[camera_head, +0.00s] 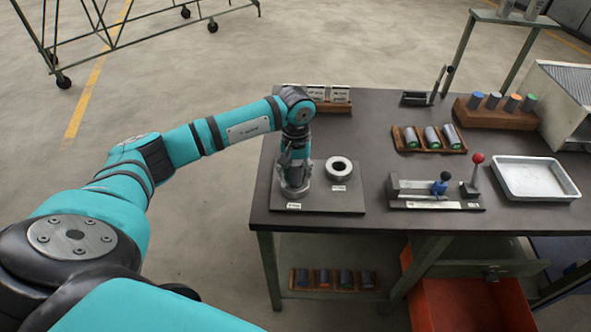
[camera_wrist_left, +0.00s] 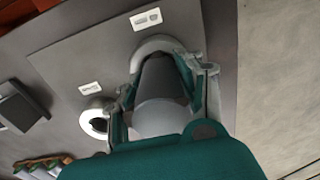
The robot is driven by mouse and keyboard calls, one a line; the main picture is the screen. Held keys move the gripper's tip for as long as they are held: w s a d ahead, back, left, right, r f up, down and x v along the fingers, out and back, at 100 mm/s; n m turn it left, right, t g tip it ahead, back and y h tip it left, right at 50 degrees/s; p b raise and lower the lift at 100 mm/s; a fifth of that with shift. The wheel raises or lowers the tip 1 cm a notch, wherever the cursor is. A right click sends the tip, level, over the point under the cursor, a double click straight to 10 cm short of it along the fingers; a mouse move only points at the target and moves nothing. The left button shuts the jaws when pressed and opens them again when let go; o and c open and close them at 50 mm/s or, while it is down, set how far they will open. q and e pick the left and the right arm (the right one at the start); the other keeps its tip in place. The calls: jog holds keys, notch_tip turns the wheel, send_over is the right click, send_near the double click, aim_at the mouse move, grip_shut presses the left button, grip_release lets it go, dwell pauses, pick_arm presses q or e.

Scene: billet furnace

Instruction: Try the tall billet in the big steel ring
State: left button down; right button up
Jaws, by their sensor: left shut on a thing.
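My left gripper (camera_head: 295,178) points down over the left part of the dark plate (camera_head: 347,200) on the workbench. It is shut on the tall billet, a grey cylinder (camera_wrist_left: 162,88) between its fingers in the left wrist view. The big steel ring (camera_head: 296,194) lies on the plate under the gripper. Its rim also shows as an arc past the billet's far end in the left wrist view (camera_wrist_left: 158,42). The billet's lower end is at the ring's opening; I cannot tell how deep it sits. My right gripper is not in view.
A smaller ring (camera_head: 339,168) lies right of the gripper. A clamp-like fixture (camera_head: 425,190), a red-knobbed lever (camera_head: 474,175), a metal tray (camera_head: 535,178) and wooden racks of billets (camera_head: 430,139) stand further right. Label cards (camera_head: 328,94) stand behind.

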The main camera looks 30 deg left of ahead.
aim_at(296, 162)
pick_arm(q)
jog(key=shift+w+a+r+p, duration=0.1)
jog(key=shift+r+p, duration=0.55)
jog(key=shift+r, duration=1.25)
